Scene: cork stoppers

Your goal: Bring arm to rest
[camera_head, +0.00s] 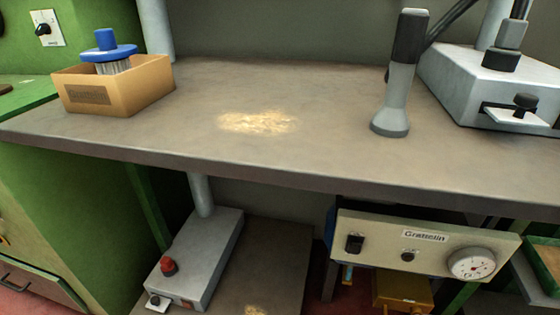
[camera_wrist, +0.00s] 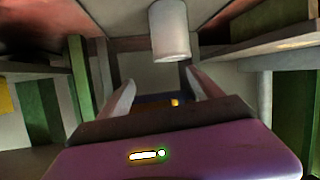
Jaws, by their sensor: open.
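My gripper (camera_wrist: 160,78) shows in the wrist view. Its two pale fingers stand apart, with nothing between them that I can make out as held. The purple gripper body (camera_wrist: 190,150) with a small lit mark fills the bottom of that view. Neither my arm nor my gripper shows in the head view. A pale cylinder (camera_wrist: 169,32) hangs into the top middle of the wrist view, beyond the fingers; I cannot tell what it belongs to. No cork stopper can be made out in either view.
The grey workbench (camera_head: 330,140) carries an open cardboard box (camera_head: 125,88) with a blue-topped object (camera_head: 108,46), a grey-black upright tool (camera_head: 398,85) and a grey machine (camera_head: 480,75). Below are another grey device (camera_head: 200,262) and a control panel (camera_head: 385,240).

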